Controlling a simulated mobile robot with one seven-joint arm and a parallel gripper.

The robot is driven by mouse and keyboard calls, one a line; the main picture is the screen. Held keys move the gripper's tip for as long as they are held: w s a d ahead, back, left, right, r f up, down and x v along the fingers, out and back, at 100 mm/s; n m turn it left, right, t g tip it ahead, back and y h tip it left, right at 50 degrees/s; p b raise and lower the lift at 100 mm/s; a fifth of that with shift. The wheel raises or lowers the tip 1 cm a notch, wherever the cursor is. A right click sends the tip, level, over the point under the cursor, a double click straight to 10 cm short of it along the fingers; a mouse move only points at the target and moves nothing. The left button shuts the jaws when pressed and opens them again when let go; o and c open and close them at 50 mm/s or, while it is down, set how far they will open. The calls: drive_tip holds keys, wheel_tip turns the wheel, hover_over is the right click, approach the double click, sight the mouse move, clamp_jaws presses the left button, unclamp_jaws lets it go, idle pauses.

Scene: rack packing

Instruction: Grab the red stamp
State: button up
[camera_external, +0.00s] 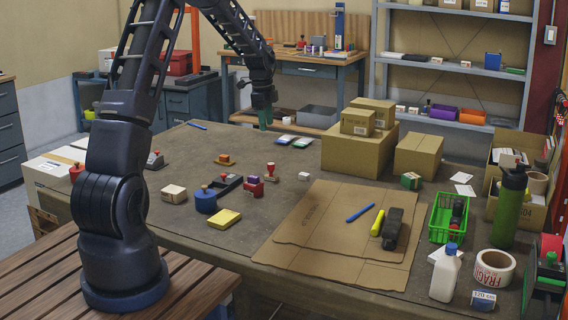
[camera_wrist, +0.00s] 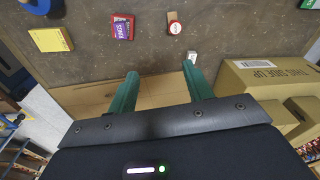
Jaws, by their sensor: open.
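A small stamp (camera_external: 270,172) with a reddish base and a knobbed handle stands upright near the middle of the table. In the wrist view, a red-and-white round piece with a brown part (camera_wrist: 174,24) appears to be this stamp, beyond my fingertips at the top. A red block with a purple top (camera_external: 254,188) sits just left of it, also in the wrist view (camera_wrist: 123,27). My gripper (camera_external: 265,118) hangs above the table's far side, behind the stamp. Its green fingers (camera_wrist: 160,73) are apart with nothing between them.
A small white block (camera_external: 304,176) lies right of the stamp. A dark tray (camera_external: 228,184), a blue round stamp (camera_external: 205,200) and a yellow pad (camera_external: 224,219) are left. Cardboard boxes (camera_external: 350,155) stand to the right, close to my gripper in the wrist view.

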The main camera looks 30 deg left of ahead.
drive_tip(key=m, duration=0.2)
hover_over(271, 163)
drive_tip(key=shift+g+h, duration=0.3)
drive_tip(key=f, duration=0.9)
drive_tip(key=shift+w+a+f, duration=0.1)
drive_tip(key=shift+a+f, duration=0.05)
drive_tip(key=shift+a, duration=0.1)
drive_tip(key=f, duration=0.5)
drive_tip(key=shift+d+f, duration=0.2)
drive_tip(key=shift+d, duration=0.1)
drive_tip(key=shift+s+d+f, duration=0.1)
drive_tip(key=shift+f, duration=1.2)
drive_tip(key=shift+s+d+f, duration=0.1)
drive_tip(key=shift+f, duration=1.2)
drive_tip(key=shift+c, duration=0.2)
drive_tip(key=c, duration=1)
